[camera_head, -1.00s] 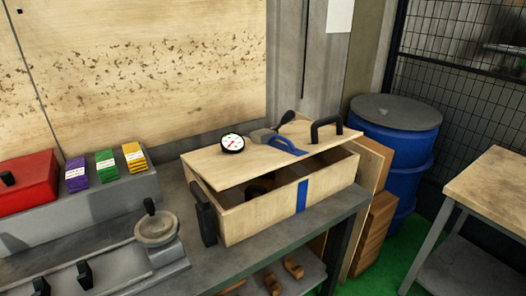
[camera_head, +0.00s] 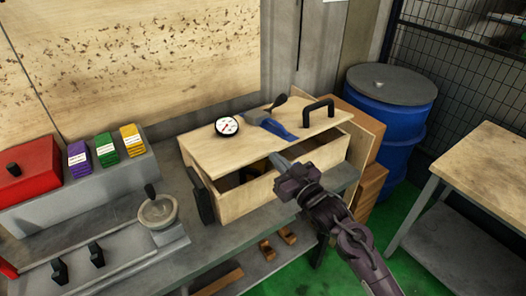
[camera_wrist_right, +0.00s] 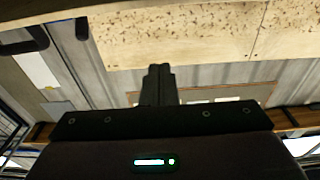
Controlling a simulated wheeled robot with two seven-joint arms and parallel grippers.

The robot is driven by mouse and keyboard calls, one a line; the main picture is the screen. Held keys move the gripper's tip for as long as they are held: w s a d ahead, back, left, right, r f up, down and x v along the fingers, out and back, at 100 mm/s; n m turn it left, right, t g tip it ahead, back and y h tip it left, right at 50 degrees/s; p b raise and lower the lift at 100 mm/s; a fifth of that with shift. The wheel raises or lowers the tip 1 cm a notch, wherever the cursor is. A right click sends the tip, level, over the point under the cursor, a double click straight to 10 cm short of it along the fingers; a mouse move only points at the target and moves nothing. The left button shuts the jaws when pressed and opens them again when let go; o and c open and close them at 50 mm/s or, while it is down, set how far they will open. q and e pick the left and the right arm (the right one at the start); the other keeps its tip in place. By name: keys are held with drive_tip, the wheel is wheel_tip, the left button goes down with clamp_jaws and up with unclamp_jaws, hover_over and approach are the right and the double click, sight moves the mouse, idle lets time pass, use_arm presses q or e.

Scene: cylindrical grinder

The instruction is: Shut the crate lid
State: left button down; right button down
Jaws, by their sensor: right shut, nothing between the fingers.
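The wooden crate (camera_head: 238,203) stands on the grey bench in the head view. Its lid (camera_head: 205,152) is ajar, with a dark gap along the front between lid and crate wall. A black handle (camera_head: 319,106) stands on the lid's right end. A round white dial gauge (camera_head: 227,126) and a blue tool with a dark handle (camera_head: 270,124) lie on the lid. My right gripper (camera_head: 276,160) is shut and empty, in front of the crate near the gap; I cannot tell whether it touches. Its closed fingers also show in the right wrist view (camera_wrist_right: 158,84). My left gripper is out of view.
A red box (camera_head: 28,170) and purple, green and yellow packs (camera_head: 105,150) sit at the left. A blue drum (camera_head: 384,120) stands behind right, and a wooden-topped table (camera_head: 487,165) at the far right. Green floor (camera_head: 405,225) lies between bench and table.

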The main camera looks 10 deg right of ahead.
drive_tip(key=f+p+x, duration=0.1)
drive_tip(key=p+x, duration=0.2)
drive_tip(key=x, duration=0.5)
drive_tip(key=f, duration=0.1)
drive_tip(key=f+p, duration=0.1)
drive_tip(key=f, duration=0.1)
drive_tip(key=shift+s+d, duration=0.15)
drive_tip(key=shift+s, duration=0.25)
